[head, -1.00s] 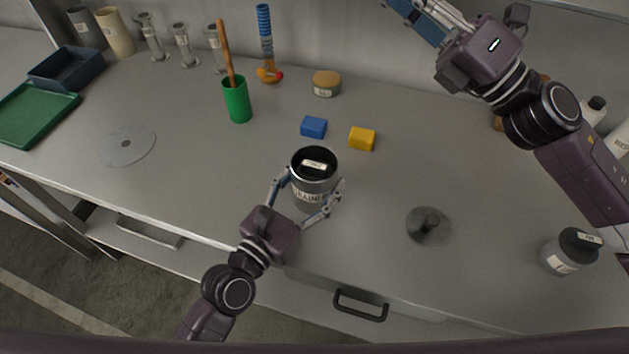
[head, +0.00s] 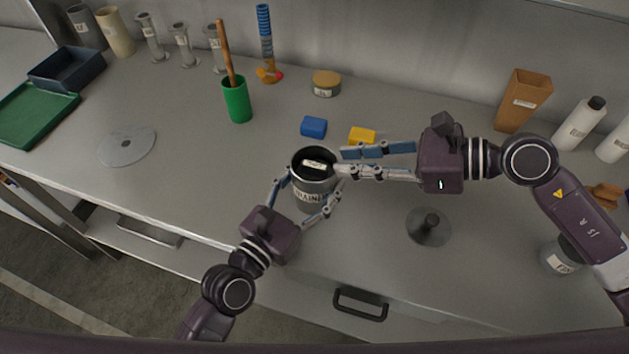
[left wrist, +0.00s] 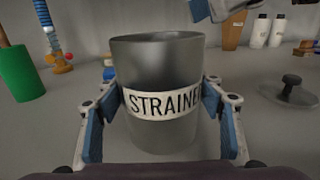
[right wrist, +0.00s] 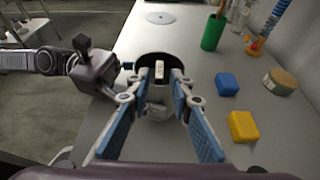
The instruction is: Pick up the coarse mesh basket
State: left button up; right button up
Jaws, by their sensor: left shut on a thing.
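A grey metal pot labelled STRAINER (left wrist: 160,103) stands on the bench; it also shows in the head view (head: 314,188). My left gripper (head: 307,192) is shut on the pot from the front, with one finger on each side. Inside its dark mouth is a small pale labelled piece (head: 315,164), also visible in the right wrist view (right wrist: 158,67); its print is too small to read. I cannot make out the mesh basket itself. My right gripper (right wrist: 160,80) is open and empty, its fingertips at the pot's right rim in the head view.
A lid with a knob (head: 428,226) lies right of the pot. Blue (head: 313,127) and yellow (head: 362,135) blocks lie behind it. A green cup (head: 237,100) with a wooden stick stands behind left.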

aim_at(304, 162)
jog(key=x, duration=0.8)
jog(key=shift+r, duration=0.1)
grip_shut()
